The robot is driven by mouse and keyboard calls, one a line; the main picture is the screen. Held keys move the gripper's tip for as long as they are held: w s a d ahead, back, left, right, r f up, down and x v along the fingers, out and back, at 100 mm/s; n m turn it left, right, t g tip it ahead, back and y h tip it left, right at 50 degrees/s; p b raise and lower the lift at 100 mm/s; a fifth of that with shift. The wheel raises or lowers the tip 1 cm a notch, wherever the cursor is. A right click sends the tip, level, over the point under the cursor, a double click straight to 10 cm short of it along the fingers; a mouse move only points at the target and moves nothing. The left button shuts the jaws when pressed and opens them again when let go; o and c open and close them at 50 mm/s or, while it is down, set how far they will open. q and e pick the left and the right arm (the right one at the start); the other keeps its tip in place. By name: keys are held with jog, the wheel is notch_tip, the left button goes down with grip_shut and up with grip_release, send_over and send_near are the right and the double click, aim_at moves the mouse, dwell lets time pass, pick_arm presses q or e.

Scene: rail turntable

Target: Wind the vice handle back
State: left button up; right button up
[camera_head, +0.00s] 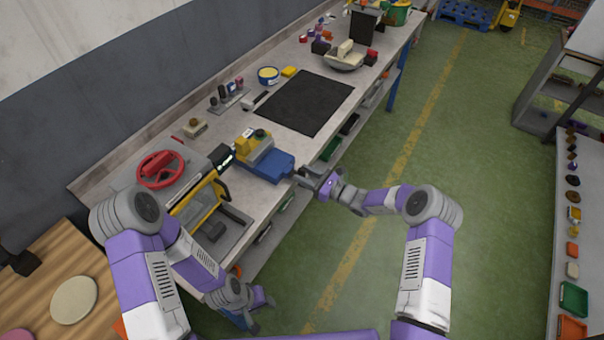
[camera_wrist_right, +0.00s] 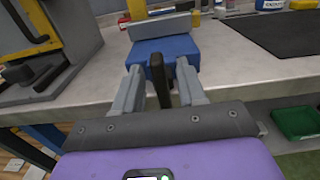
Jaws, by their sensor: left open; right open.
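The vice (camera_head: 262,158) is blue with a yellow top part and sits at the bench's front edge in the head view. In the right wrist view the blue vice (camera_wrist_right: 150,47) lies straight ahead, with a grey jaw on top. A dark upright bar, the vice handle (camera_wrist_right: 157,80), stands in front of it. My right gripper (camera_head: 312,180) is open at the vice's front; in its wrist view its fingers (camera_wrist_right: 158,92) stand on either side of the handle, with gaps visible. My left gripper (camera_head: 258,305) is open and empty, low beside the bench.
A yellow-framed machine (camera_head: 205,200) and a red handwheel (camera_head: 160,168) stand left of the vice. A black mat (camera_head: 303,102) lies behind it on the bench. A green bin (camera_wrist_right: 298,121) is below the bench edge. The green floor to the right is clear.

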jog(key=shift+w+a, duration=0.35)
jog(key=shift+a, duration=0.2)
grip_shut()
jog(key=shift+s+a+f+n+b, duration=0.1)
jog(key=shift+s+n+b, duration=0.05)
jog(key=shift+n+b, duration=0.55)
jog(key=shift+s+a+f+n+b, duration=0.1)
jog(key=shift+n+b, duration=0.35)
jog(key=shift+n, duration=0.45)
jog(key=shift+s+a+f+n+b, duration=0.15)
jog(key=shift+n+b, duration=0.45)
jog(key=shift+n, duration=0.3)
jog(key=shift+s+r+n+b, duration=0.15)
jog(key=shift+n+b, duration=0.4)
jog(key=shift+n, duration=0.35)
